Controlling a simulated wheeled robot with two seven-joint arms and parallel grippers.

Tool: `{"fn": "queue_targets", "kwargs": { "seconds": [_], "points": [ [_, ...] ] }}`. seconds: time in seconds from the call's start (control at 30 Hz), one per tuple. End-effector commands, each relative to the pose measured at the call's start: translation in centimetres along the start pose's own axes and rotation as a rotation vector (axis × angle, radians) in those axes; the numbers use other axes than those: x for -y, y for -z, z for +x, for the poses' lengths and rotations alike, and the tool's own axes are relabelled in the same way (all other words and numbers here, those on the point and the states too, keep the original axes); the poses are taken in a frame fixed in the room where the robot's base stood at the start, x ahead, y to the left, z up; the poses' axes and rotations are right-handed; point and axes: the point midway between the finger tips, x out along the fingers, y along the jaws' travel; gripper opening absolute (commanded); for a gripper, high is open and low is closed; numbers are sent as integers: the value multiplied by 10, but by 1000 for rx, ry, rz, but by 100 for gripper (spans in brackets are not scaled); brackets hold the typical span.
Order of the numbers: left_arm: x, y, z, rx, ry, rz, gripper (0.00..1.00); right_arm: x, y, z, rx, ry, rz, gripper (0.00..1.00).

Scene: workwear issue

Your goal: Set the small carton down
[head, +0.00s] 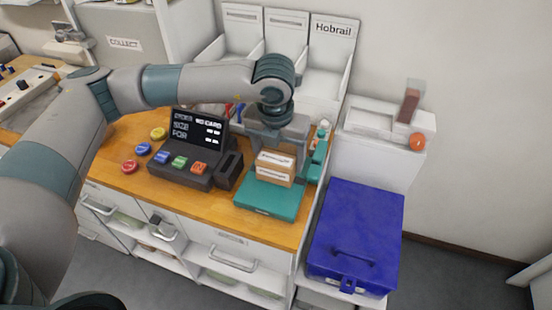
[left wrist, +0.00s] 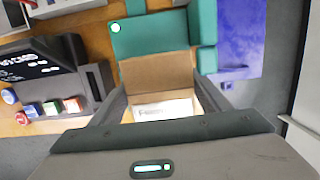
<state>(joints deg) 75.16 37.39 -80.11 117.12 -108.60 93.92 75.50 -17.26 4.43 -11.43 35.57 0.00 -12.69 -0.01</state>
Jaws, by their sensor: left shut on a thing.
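The small carton (head: 276,160), brown with a white printed label, is at my left gripper (head: 277,148). A second labelled band of brown carton (head: 271,175) shows directly below it, over the teal platform (head: 268,199); I cannot tell whether the two touch. In the left wrist view the brown carton (left wrist: 156,72) and a white label (left wrist: 163,109) show between the fingers of my left gripper (left wrist: 160,90), which is shut on the small carton. The teal platform (left wrist: 150,35) lies beyond. My right gripper is not in view.
A dark terminal (head: 198,140) with coloured buttons stands left of the platform on the wooden counter (head: 118,175). A teal upright part (head: 316,162) stands at its right. A closed blue box (head: 357,225) is at the counter's right. White bins (head: 325,70) stand behind.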

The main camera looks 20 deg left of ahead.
Motion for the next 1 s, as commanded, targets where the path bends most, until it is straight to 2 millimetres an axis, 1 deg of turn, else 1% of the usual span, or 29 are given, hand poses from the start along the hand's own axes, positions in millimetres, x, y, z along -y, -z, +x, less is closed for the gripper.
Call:
{"fn": "queue_targets", "kwargs": {
  "seconds": [0.03, 0.2, 0.53, 0.63, 0.77, 0.87, 1.0],
  "points": [
    [-5, -5, 2, -2, 0, -4, 42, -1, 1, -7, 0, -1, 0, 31],
    [-13, -14, 13, 0, 0, -1, 42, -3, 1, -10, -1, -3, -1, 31],
    [-14, -14, 15, 1, 1, 1, 42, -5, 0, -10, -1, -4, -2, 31],
    [-14, -14, 18, -1, 1, 1, 42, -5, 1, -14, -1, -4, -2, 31],
    [-14, -11, 30, -3, 0, 1, 42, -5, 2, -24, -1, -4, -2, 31],
    [-14, -9, 42, -3, 0, -1, 42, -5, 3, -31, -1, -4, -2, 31],
    [-14, -8, 53, 0, 1, 0, 42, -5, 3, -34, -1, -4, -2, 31]
  ]
}}
